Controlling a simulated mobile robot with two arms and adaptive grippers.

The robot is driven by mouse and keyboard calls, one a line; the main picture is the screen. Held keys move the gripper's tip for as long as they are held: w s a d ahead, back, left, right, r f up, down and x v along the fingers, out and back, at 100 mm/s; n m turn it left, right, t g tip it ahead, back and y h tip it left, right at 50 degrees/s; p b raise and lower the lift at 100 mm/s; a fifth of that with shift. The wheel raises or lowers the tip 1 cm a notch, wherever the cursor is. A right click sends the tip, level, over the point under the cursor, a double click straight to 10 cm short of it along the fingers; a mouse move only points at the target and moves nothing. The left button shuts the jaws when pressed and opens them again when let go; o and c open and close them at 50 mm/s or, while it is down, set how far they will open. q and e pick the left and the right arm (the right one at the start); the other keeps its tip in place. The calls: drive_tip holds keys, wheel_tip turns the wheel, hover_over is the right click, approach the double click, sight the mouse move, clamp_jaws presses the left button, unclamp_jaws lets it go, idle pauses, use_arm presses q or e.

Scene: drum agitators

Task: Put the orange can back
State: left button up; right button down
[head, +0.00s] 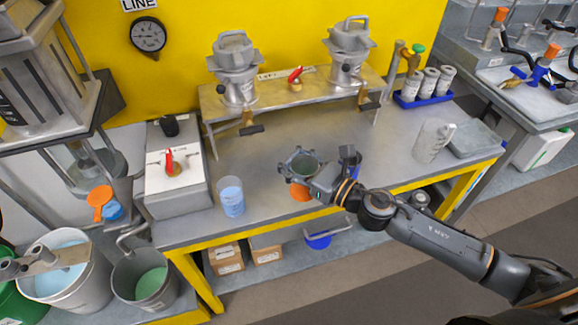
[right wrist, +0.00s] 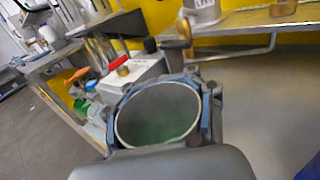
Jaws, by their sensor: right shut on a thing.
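The orange can (head: 301,193) shows its orange side below my right gripper (head: 299,165), near the front edge of the steel bench (head: 270,150). The right gripper is shut around the can's upper part. In the right wrist view the fingers (right wrist: 160,110) encircle the can's open rim, and green shows inside the can (right wrist: 158,118). The can looks roughly upright. I cannot tell whether its base touches the bench. My left gripper is not in view.
A clear beaker of blue liquid (head: 231,197) stands left of the can. A grey box with a red lever (head: 172,175) is farther left. A raised shelf with two hoppers (head: 290,95) stands behind. A blue tray of several cans (head: 424,92) and a pale jug (head: 432,142) are right.

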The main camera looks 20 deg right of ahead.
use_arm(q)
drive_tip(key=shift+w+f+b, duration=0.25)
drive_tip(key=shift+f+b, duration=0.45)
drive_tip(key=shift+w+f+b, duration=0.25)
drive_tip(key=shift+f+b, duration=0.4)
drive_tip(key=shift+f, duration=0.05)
use_arm(e)
drive_tip(key=shift+w+d+f, duration=0.3)
drive_tip(key=shift+w+f, duration=0.9)
drive_tip(key=shift+f, duration=0.45)
drive_tip(key=shift+w+d+f, duration=0.3)
drive_tip(key=shift+w+f, duration=0.85)
drive_tip(key=shift+f, duration=0.55)
drive_tip(key=shift+w+d+f, duration=0.3)
drive_tip(key=shift+w+f, duration=0.9)
drive_tip(key=shift+f, duration=0.45)
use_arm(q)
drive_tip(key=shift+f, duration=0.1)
use_arm(e)
drive_tip(key=shift+f, duration=0.1)
drive_tip(key=c, duration=1.3)
unclamp_jaws()
drive_tip(key=shift+f, duration=0.1)
drive_tip(key=shift+c, duration=0.2)
drive_tip(key=o, duration=0.9)
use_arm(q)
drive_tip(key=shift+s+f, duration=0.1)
